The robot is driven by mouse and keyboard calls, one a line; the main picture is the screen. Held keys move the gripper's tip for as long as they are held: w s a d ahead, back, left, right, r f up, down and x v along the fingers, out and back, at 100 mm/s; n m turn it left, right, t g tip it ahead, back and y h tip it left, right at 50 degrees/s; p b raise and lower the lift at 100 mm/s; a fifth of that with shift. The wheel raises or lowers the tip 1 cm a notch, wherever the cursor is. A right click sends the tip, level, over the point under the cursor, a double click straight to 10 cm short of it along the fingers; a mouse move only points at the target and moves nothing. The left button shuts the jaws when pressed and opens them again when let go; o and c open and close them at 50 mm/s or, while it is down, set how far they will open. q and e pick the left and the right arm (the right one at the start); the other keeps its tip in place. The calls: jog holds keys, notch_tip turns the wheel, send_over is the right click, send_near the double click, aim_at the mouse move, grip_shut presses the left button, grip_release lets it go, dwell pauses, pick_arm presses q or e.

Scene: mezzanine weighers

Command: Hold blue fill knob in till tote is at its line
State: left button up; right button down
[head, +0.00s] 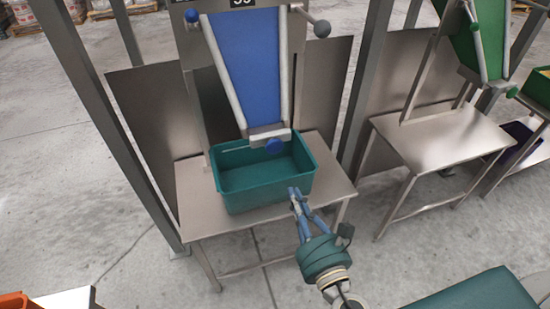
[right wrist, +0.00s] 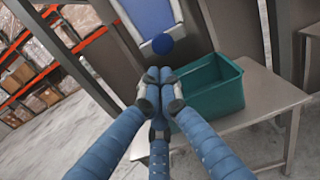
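A blue round knob (head: 274,146) sits at the lower end of the blue chute (head: 250,60), over the back of the tote. It also shows in the right wrist view (right wrist: 162,44). Another blue knob (head: 191,15) is at the chute's upper left; no label shows which one is for filling. The teal tote (head: 250,200) stands on a steel table, and its visible inside looks empty. I cannot make out a line on it. My right gripper (head: 295,191) is shut and empty, at the tote's front right, apart from the knob. My left gripper is not in view.
A grey ball-ended lever (head: 322,28) is at the chute's upper right. Steel posts (head: 110,120) flank the table (head: 193,205). A second station with a green chute (head: 468,45) and a bare table (head: 445,135) stands to the right.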

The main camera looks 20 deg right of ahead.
jog(key=shift+w, duration=0.15)
jog(key=p, duration=0.5)
send_near(273, 147)
jog(key=w, duration=0.4)
jog(key=w+f, duration=0.1)
jog(key=w, duration=0.1)
jog(key=shift+a, duration=0.1)
jog(key=shift+w, duration=0.55)
jog(key=w, duration=0.3)
jog(key=shift+w+r, duration=0.1)
jog(key=shift+w, duration=0.1)
jog(key=shift+r, duration=0.3)
dwell(5.0)
